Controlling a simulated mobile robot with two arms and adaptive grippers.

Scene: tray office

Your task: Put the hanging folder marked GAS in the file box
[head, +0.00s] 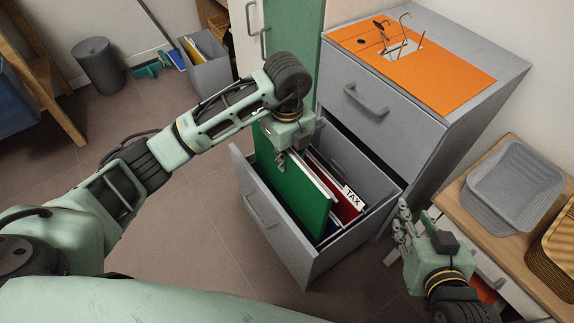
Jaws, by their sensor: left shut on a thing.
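A green hanging folder (298,197) stands in the open lower drawer (272,220) of the grey filing cabinet, tilted in the picture. My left gripper (282,160) is shut on its top edge. I cannot read a label on it; the gripper covers part of that edge. A red folder (338,198) with a white tab reading TAX is behind it in the drawer. A grey box (211,76) with yellow and white folders in it stands on the floor at the back; it looks like the file box. My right gripper (398,222) is open and empty, right of the drawer.
An orange mat (450,80) with wire hooks lies on the cabinet top. A wooden table (455,195) at the right holds grey trays (515,185). A dark bin (98,68) and a brush stand near the box. The floor at the left is mostly clear.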

